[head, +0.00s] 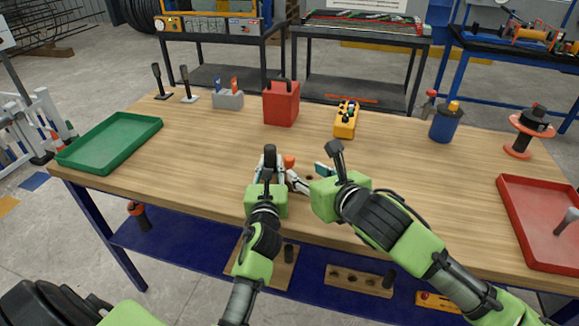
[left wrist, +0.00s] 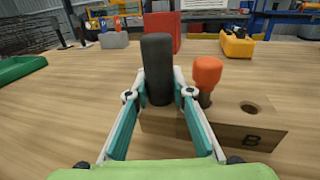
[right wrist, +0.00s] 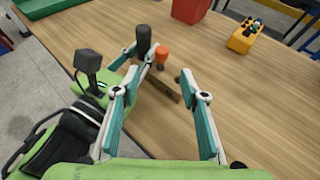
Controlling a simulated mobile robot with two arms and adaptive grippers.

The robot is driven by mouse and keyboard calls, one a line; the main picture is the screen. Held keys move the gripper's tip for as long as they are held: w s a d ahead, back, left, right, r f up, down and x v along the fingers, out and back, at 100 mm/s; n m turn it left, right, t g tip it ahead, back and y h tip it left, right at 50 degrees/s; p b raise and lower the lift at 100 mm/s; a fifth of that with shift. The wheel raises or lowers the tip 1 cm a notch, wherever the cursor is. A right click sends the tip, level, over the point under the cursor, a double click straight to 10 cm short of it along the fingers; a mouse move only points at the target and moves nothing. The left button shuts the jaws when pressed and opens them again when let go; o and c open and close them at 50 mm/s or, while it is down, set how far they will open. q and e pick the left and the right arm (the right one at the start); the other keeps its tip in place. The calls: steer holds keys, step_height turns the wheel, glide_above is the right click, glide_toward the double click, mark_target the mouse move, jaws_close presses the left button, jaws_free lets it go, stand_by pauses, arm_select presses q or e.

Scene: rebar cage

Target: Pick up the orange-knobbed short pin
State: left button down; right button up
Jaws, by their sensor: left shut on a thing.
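The orange-knobbed short pin (head: 289,160) stands upright in a wooden block (left wrist: 240,133) marked B. Its orange knob (left wrist: 207,72) and short dark neck show in the left wrist view. A taller black-knobbed pin (left wrist: 157,65) stands just left of it, and an empty hole (left wrist: 250,107) lies to its right. My left gripper (head: 268,168) is shut on the black-knobbed pin, one finger on each side. My right gripper (right wrist: 160,82) is open and empty. The orange-knobbed pin (right wrist: 162,54) shows beyond its fingertips, apart from them.
The wooden table has a green tray (head: 88,160) at left and a red tray (head: 520,200) at right. A red container (head: 281,104), a yellow item (head: 345,120) and a blue container (head: 444,126) stand farther back. Clear tabletop lies right of the block.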

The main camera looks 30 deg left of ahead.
mark_target(291, 161)
steer(key=shift+w+x, duration=0.2)
steer(key=shift+x, duration=4.95)
steer(key=shift+d+r, duration=0.1)
steer(key=shift+r, duration=0.05)
jaws_close()
